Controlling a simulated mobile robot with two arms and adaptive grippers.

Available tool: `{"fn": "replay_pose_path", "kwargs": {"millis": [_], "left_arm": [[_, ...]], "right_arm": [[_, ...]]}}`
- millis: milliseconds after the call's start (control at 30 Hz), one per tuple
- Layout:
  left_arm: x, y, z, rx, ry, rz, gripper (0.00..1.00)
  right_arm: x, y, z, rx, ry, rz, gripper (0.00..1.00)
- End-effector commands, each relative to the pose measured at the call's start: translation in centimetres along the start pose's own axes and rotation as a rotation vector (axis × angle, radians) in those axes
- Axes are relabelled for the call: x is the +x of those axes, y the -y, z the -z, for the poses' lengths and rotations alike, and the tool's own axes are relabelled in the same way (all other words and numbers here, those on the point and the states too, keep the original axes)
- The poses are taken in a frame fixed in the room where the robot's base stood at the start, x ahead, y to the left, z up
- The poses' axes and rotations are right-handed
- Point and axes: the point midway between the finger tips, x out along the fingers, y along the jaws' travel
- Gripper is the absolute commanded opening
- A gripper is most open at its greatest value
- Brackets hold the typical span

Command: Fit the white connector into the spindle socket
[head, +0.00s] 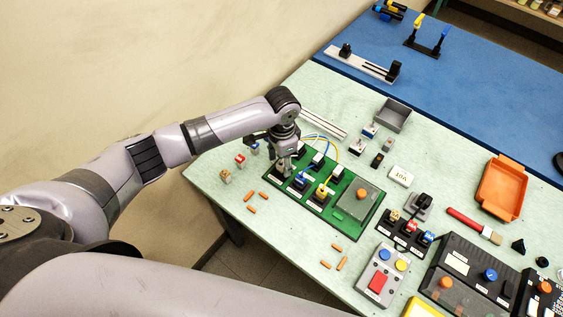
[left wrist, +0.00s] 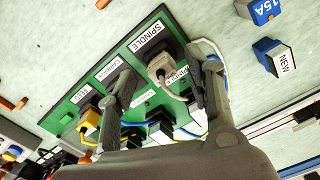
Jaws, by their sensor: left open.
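In the left wrist view, the white connector (left wrist: 160,68), with a pale cable bending from it, is at the black spindle socket (left wrist: 173,47) beside the SPINDLE label (left wrist: 148,37). I cannot tell how deep it sits. My left gripper (left wrist: 165,74) is open, with one finger on each side of the connector and visible gaps between. In the head view, my left gripper (head: 286,162) is low over the far left end of the green board (head: 345,222) and mostly hides the connector there. My right gripper is not in view.
A blue connector (head: 301,179) and a yellow connector (head: 324,191) sit in the same board's row. Blue and yellow cables arch behind the gripper. Small labelled connectors (head: 240,160) and orange pegs (head: 250,197) lie left of the board. A grey bin (head: 394,114) stands behind.

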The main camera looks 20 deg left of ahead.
Motion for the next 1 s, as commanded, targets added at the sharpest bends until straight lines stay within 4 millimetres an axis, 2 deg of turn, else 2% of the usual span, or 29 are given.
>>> {"fn": "replay_pose_path", "kwargs": {"millis": [300,500,667,1000], "left_arm": [[-6.8,0.1,0.1,0.002,-0.004,0.002,0.47],[-9.7,0.0,0.0,0.0,-0.001,0.001,0.47],[-10.6,0.0,0.0,0.0,-0.002,0.001,0.47],[-10.6,0.0,0.0,0.0,0.0,0.001,0.47]], "right_arm": [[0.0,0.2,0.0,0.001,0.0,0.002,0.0],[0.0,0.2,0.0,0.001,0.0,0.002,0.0],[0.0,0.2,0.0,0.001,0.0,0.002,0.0],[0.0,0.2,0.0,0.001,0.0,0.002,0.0]]}}
